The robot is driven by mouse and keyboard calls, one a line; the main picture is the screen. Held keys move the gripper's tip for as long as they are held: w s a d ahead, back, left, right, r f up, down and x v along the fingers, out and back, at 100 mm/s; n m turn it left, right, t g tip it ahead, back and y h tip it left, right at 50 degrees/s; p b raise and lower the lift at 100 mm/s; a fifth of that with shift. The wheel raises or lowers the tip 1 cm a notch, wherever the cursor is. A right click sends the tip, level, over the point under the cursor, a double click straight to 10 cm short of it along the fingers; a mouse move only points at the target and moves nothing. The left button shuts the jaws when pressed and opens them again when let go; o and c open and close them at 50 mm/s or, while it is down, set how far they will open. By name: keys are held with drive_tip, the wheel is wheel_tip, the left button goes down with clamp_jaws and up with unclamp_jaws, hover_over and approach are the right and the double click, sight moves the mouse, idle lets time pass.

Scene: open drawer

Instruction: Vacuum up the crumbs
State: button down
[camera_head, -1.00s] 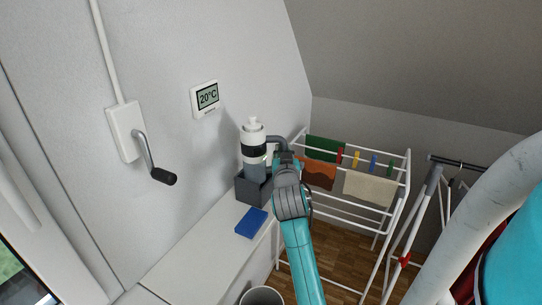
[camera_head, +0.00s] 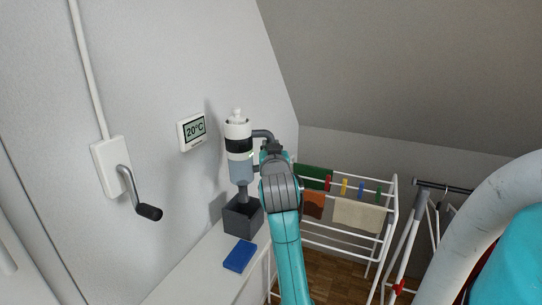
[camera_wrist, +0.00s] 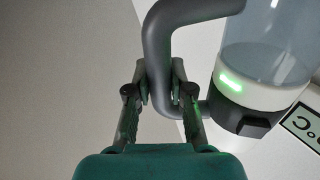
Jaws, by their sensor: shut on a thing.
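A hand vacuum (camera_head: 239,155) with a white top, black band and clear grey body stands upright in the head view. Its narrow lower end is above or just inside a dark grey box-like holder (camera_head: 243,217) on the white surface; I cannot tell which. My gripper (camera_wrist: 160,85) is shut on the vacuum's dark curved handle (camera_wrist: 163,45) in the wrist view. A green light glows on the vacuum body (camera_wrist: 255,80) there. In the head view my gripper is mostly hidden behind my wrist. No crumbs can be made out.
A blue block or sponge (camera_head: 240,257) lies on the white surface (camera_head: 205,270) before the holder. A wall display reading 20°C (camera_head: 193,131) and a crank (camera_head: 146,208) are on the left wall. A drying rack (camera_head: 385,215) with cloths stands to the right.

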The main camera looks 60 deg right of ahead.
drive_tip(key=shift+r, duration=4.9)
